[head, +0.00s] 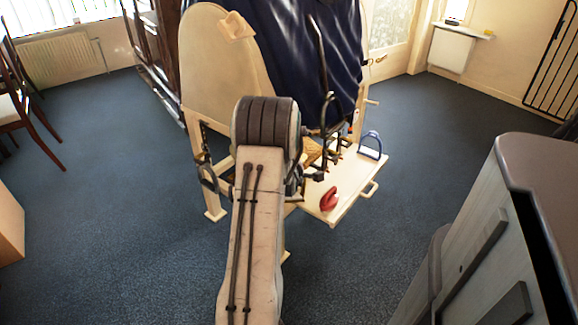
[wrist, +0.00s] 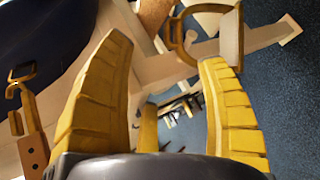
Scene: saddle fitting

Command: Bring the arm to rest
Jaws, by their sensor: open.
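My gripper (wrist: 166,55) shows in the wrist view as two ribbed yellow fingers standing wide apart, with nothing gripped between them. A metal stirrup (wrist: 238,35) is beyond the fingertips, near the right finger; I cannot tell whether it touches. In the head view my arm reaches forward from the bottom to a pale wooden stand (head: 200,65) draped with a dark blue cover (head: 300,45). The arm hides the gripper there. A stirrup (head: 208,178) hangs at the stand's left side.
A grey cabinet (head: 490,240) stands at the right. A chair (head: 25,115) is at the far left. Carpet on both sides of the arm is mostly clear.

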